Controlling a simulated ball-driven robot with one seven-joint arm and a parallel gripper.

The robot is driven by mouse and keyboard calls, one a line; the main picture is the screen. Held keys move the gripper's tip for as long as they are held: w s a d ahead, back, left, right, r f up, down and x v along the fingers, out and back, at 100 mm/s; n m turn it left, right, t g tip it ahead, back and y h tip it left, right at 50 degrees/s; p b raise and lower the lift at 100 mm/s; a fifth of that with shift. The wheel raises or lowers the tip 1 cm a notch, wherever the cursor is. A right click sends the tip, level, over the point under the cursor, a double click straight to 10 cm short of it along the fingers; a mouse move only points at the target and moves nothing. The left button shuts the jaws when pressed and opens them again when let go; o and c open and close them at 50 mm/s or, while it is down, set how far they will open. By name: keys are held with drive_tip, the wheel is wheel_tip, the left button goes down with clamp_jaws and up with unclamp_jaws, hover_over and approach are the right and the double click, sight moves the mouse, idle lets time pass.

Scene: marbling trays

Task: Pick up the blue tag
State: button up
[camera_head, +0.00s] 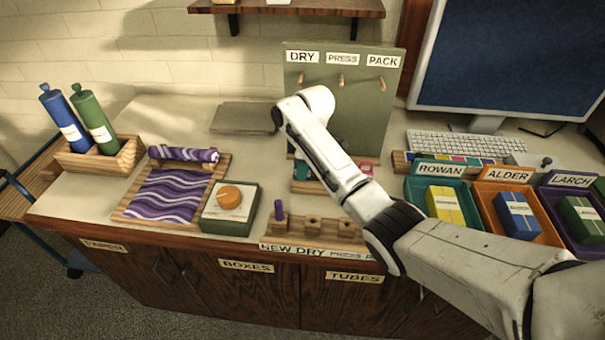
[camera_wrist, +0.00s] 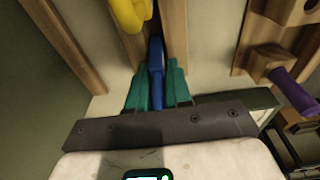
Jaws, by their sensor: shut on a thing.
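The blue tag (camera_wrist: 156,72) shows in the wrist view as a narrow blue piece, between the two teal fingers of my gripper (camera_wrist: 157,82). The fingers are shut on it. It overlaps a wooden holder (camera_wrist: 174,35) in the picture; I cannot tell whether it touches the wood or is clear of it. In the head view my arm hides the blue tag and most of the gripper, in front of the green board marked DRY, PRESS, PACK (camera_head: 350,115).
A yellow piece (camera_wrist: 130,12) is close by in the wrist view, and a wooden block with a purple peg (camera_wrist: 292,90) is at right. In the head view a pink piece (camera_head: 366,168) shows beside my arm. Trays ROWAN (camera_head: 418,187), ALDER (camera_head: 482,200) and LARCH (camera_head: 555,195) stand right.

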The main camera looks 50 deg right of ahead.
clamp_jaws()
drive_tip(key=shift+w+r, duration=0.1)
drive_tip(key=shift+r, duration=0.4)
wheel_tip(320, 180, up, 2)
drive_tip(key=shift+r+b, duration=0.1)
drive_tip(key=shift+b, duration=0.5)
drive_tip(key=s+a+r+p, duration=0.1)
drive_tip(key=s+r+p, duration=0.6)
drive_tip(key=s, duration=0.7)
drive_tip(key=shift+r+p, duration=0.4)
drive_tip(key=shift+r, duration=1)
drive_tip(key=shift+a, duration=0.1)
